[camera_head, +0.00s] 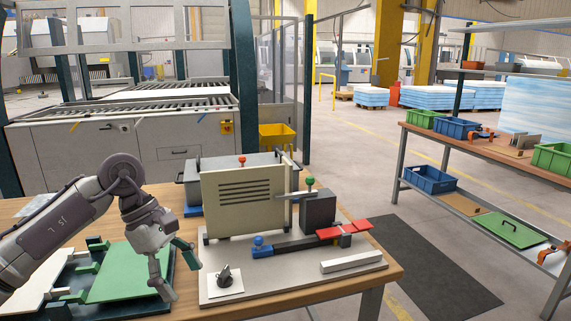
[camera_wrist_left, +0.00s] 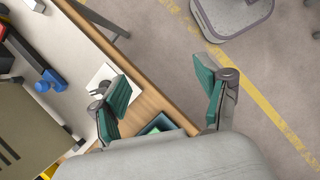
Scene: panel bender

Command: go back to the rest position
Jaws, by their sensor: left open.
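My left gripper (camera_head: 178,272) hangs in from the left in the head view. Its fingers are apart with nothing between them. It is above the table, between the green plate (camera_head: 128,270) and the grey fixture board (camera_head: 300,286). In the left wrist view the open fingers (camera_wrist_left: 162,88) with green pads spread over the wooden table edge (camera_wrist_left: 150,92) and the floor. A black knob on a white square (camera_head: 224,282) is close to the right of the gripper. My right gripper is not in view.
The fixture board carries an upright beige slotted panel (camera_head: 243,200), a blue-knobbed black bar (camera_head: 290,243) and red pieces (camera_head: 343,229). A grey bin (camera_head: 190,178) stands behind. A shelf table (camera_head: 480,148) with crates is at right. A dark mat (camera_head: 430,270) covers floor between.

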